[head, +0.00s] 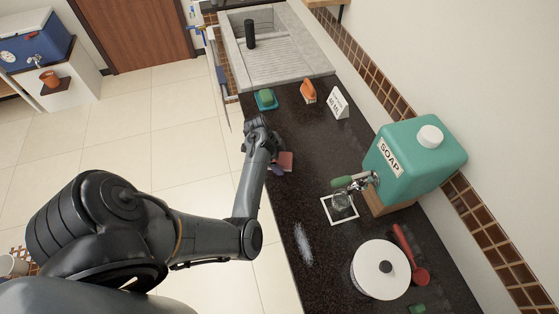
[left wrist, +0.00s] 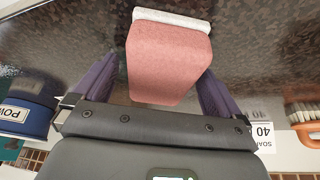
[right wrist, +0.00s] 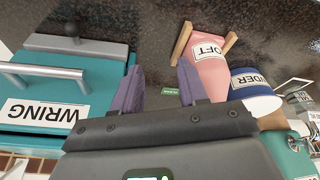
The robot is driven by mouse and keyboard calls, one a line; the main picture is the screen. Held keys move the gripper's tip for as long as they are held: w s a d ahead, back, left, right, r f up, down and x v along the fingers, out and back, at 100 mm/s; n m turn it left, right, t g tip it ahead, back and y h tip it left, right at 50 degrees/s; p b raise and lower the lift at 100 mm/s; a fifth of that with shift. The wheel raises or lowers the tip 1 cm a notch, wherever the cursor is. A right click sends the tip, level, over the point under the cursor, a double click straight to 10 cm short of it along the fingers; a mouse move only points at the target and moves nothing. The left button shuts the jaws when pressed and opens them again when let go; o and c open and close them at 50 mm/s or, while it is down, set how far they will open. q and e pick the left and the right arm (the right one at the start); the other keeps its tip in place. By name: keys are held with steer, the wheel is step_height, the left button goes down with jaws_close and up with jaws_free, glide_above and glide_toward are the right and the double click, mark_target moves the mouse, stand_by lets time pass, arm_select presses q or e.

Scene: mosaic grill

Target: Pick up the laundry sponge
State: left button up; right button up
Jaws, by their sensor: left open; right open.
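The laundry sponge, a pink block with a white layer along one side (left wrist: 168,62), lies on the dark speckled counter. In the head view the pink sponge (head: 286,160) is near the counter's left edge, partly hidden by my left gripper (head: 275,162). In the left wrist view my left gripper (left wrist: 157,82) is open, with one purple finger on each side of the sponge. Whether the fingers touch it I cannot tell. My right gripper (right wrist: 158,88) is open and empty in the right wrist view, out of the head view.
A green sponge in a dish (head: 265,99), an orange brush (head: 308,92) and a card (head: 338,103) stand toward the sink (head: 280,50). A teal soap dispenser (head: 415,160) and white pot (head: 380,270) are right. A teal wringer (right wrist: 75,80) and pink bottle (right wrist: 208,65) show in the right wrist view.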

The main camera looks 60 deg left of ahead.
mark_target(286, 160)
arm_select(q)
steer(key=shift+f, duration=0.25)
stand_by(0.3)
steer(key=c, duration=1.1)
steer(key=shift+r, duration=0.15)
steer(key=shift+r, duration=0.5)
steer(key=r, duration=0.2)
steer(key=d+r, duration=0.1)
steer(key=r, duration=0.1)
steer(key=d+r, duration=0.2)
steer(key=d, duration=0.1)
steer(key=w+d+r, duration=0.1)
steer(key=d+r, duration=0.1)
steer(key=d, duration=0.2)
steer(key=w+d+r, duration=0.1)
steer(key=d+r, duration=0.1)
steer(key=d, duration=0.1)
steer(key=shift+d+r, duration=0.15)
steer(key=shift+d, duration=0.1)
